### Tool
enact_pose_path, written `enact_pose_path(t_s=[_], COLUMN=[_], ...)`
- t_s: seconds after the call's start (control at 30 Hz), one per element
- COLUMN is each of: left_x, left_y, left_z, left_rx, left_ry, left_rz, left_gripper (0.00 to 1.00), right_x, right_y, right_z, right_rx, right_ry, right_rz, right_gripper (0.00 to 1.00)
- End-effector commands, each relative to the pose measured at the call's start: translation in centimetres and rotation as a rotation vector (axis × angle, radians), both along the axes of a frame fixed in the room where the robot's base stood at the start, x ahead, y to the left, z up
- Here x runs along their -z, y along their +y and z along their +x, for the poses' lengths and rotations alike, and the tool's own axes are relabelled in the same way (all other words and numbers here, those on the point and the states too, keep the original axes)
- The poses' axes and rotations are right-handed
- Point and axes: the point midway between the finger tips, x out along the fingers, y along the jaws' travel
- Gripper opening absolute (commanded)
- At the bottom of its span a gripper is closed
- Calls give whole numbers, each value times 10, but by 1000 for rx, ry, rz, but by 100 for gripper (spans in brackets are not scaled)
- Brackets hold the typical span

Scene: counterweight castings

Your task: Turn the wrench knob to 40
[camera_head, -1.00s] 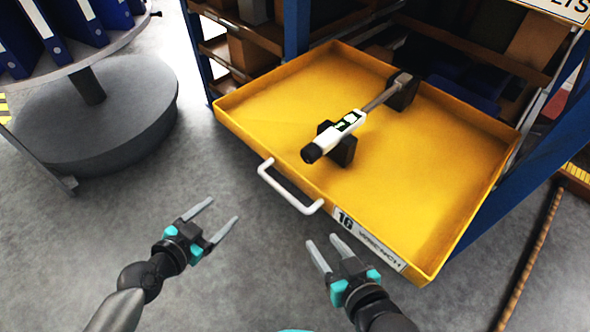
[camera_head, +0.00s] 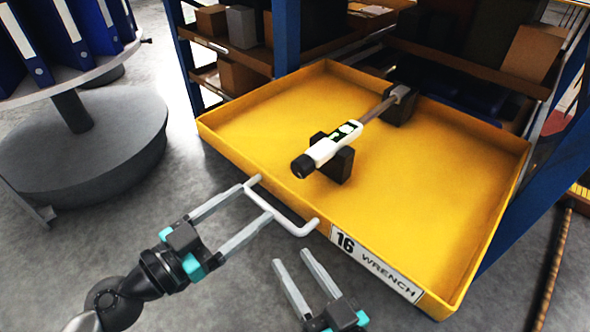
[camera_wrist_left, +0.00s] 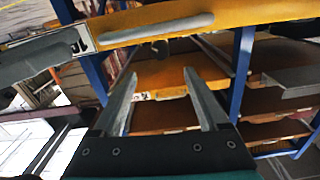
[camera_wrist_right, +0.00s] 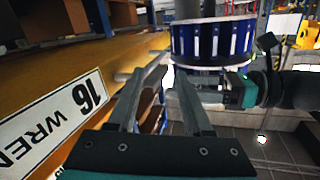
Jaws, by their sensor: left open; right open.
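The wrench (camera_head: 335,143) lies across two dark blocks in a yellow drawer (camera_head: 425,195). It has a white body, a green-and-white display, a grey shaft and a black knob (camera_head: 303,166) at its near end. The knob's scale is too small to read. My left gripper (camera_head: 263,198) is open at the drawer's white handle (camera_head: 290,224), its fingertips beside or over the bar; contact is unclear. The handle spans the top of the left wrist view (camera_wrist_left: 155,30). My right gripper (camera_head: 292,258) is open and empty, below the drawer front in the picture.
The drawer front bears a "16 WRENCH" label (camera_head: 374,264). Blue rack posts (camera_head: 285,38) and shelves with boxes stand behind. A round grey stand (camera_head: 80,140) with blue binders is at the left. Grey floor (camera_head: 210,300) lies open in front.

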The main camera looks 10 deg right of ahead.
Motion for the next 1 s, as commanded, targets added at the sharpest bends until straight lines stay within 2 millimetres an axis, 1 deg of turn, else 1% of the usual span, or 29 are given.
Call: enact_pose_path(t_s=[0.03,0.13,0.5,0.8,1.0], left_x=[-2,-2,-2,-2,-1], left_y=[-6,-17,-44,-73,-89], left_z=[5,13,35,58,70], left_rx=[-1,0,-2,-2,-3], left_ry=[-3,-4,0,-1,0], left_rz=[-1,-1,-3,-2,-2], left_gripper=[76,76,76,76,76], right_x=[-1,1,14,23,27], right_y=[-1,-1,-14,-28,-34], right_z=[1,2,11,11,10], right_rx=[0,-1,-8,-5,-2], right_ry=[6,24,203,343,397], right_rz=[-7,-18,-138,-221,-251], right_gripper=[50,50,50,50,50])
